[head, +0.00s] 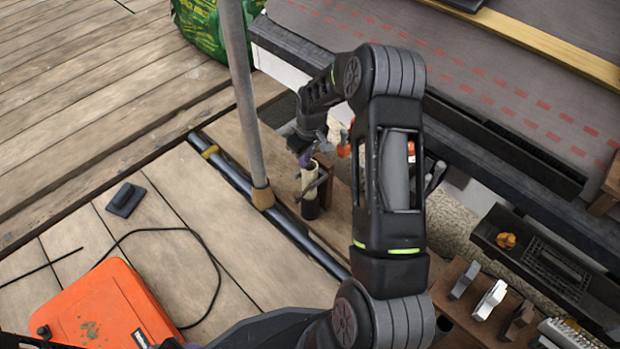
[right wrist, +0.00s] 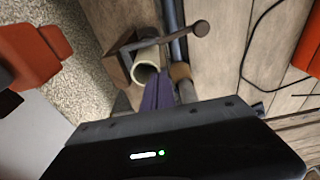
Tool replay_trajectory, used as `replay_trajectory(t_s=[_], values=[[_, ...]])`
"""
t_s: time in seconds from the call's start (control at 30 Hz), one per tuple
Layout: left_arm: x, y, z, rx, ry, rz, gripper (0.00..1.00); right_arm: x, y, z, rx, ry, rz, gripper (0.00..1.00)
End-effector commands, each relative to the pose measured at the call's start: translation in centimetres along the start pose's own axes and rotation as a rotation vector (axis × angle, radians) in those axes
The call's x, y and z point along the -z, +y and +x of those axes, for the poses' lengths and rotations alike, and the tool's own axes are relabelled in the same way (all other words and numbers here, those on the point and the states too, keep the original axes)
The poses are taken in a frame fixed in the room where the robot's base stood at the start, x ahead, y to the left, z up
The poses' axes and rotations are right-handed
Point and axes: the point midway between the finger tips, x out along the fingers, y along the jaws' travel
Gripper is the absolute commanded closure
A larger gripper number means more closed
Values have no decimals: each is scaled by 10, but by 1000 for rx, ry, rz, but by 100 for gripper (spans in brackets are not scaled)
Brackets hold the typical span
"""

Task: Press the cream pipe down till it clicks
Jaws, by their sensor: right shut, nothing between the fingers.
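The cream pipe (head: 309,176) stands upright, its lower end in a dark sleeve (head: 311,209), beside a wooden block with a bar. In the right wrist view the open round mouth of the cream pipe (right wrist: 147,56) faces the camera. My right gripper (head: 304,158) is shut and empty, its purple fingers at the pipe's top. In the right wrist view the fingers of my right gripper (right wrist: 158,92) lie right by the pipe's rim; I cannot tell whether they touch it. My left gripper is not in view.
A grey pole (head: 243,90) with a tan collar rises left of the pipe, by a black rail (head: 235,178). A dark gutter edge (head: 480,140) runs along the right. An orange case (head: 105,308) and a cable lie on the planks at lower left.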

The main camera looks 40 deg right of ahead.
Motion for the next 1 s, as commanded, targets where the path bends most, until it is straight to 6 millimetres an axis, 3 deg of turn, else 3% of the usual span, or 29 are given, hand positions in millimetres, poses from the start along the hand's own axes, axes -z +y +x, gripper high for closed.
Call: replay_trajectory(t_s=[1.0], values=[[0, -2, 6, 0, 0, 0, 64, -2, 0, 10, 0, 0, 0, 100]])
